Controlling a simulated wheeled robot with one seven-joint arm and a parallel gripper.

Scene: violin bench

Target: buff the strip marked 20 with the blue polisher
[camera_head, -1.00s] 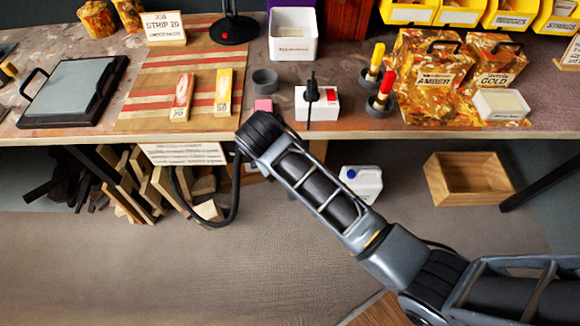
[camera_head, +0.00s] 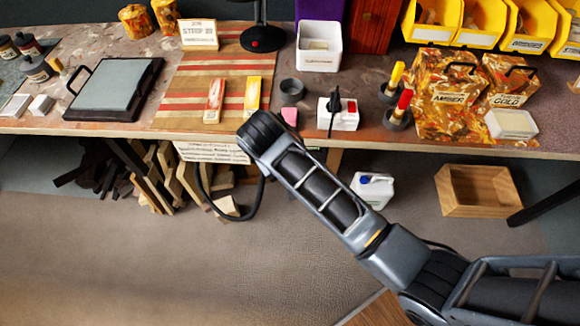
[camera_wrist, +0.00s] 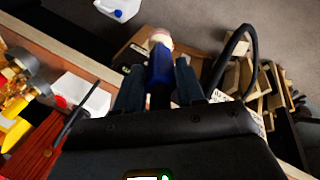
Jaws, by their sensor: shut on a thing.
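The blue polisher (camera_wrist: 160,70) is held between the two fingers of my gripper (camera_wrist: 160,84) in the wrist view, its pale, pinkish tip (camera_wrist: 159,38) pointing away from me. Below that tip are floor and wood, not a strip. In the head view two strips lie side by side on a striped mat (camera_head: 190,85): a reddish one (camera_head: 214,100) on the left and a yellow one (camera_head: 252,96) on the right. Their end numbers are too small to read surely now. A card (camera_head: 199,35) behind them reads STRIP 20.
A grey cup (camera_head: 292,89), pink block (camera_head: 290,115) and white box with a plug (camera_head: 345,118) stand right of the strips. A black lamp base (camera_head: 263,39) is behind. A black-framed grey plate (camera_head: 112,85) lies left. A black cable loops below the bench edge.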

